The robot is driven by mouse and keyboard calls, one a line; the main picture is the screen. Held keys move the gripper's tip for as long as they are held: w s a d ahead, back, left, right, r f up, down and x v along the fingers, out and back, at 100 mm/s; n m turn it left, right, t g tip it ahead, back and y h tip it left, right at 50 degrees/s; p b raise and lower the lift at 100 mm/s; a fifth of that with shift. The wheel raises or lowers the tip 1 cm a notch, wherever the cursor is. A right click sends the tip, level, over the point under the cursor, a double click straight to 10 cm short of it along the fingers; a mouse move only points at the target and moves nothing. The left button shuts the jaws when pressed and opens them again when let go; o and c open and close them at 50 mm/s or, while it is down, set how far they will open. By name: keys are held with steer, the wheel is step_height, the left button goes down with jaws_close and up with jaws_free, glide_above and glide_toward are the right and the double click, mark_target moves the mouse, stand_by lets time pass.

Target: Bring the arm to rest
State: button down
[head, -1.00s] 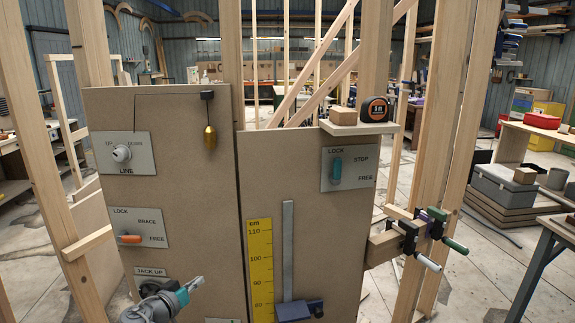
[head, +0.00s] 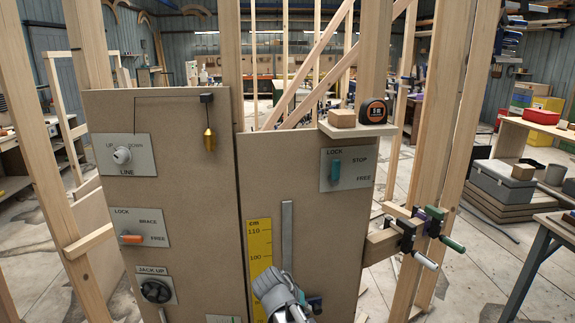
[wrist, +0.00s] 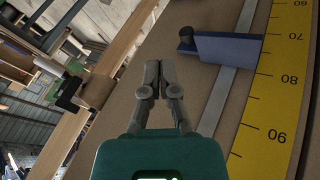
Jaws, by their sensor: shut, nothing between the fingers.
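My arm (head: 280,292) shows at the bottom of the head view, in front of the yellow cm scale (head: 259,244) and the grey vertical rail (head: 287,236). The fingertips are hidden there. In the wrist view my gripper (wrist: 152,68) is shut, with its fingers together and empty. It points toward the brown panel (wrist: 195,85), left of the rail (wrist: 225,90) and the blue slider (wrist: 222,47). I cannot tell the exact gap to the panel. The slider is mostly hidden behind my arm in the head view.
The left panel carries a LINE knob (head: 122,155), an orange BRACE lever (head: 131,239), a JACK UP wheel (head: 156,290) and a hanging brass plumb bob (head: 209,139). A teal lever (head: 336,167) is on the right panel. Clamps (head: 425,233) stick out at right.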

steer(key=s+d+f+n+g+y+p, duration=0.1)
steer(key=s+d+g+y, duration=0.3)
steer(key=d, duration=0.8)
steer(key=s+y, duration=0.2)
steer(key=s, duration=0.2)
steer(key=shift+f+p, duration=0.3)
steer(key=shift+p, duration=0.05)
steer(key=shift+s, duration=0.1)
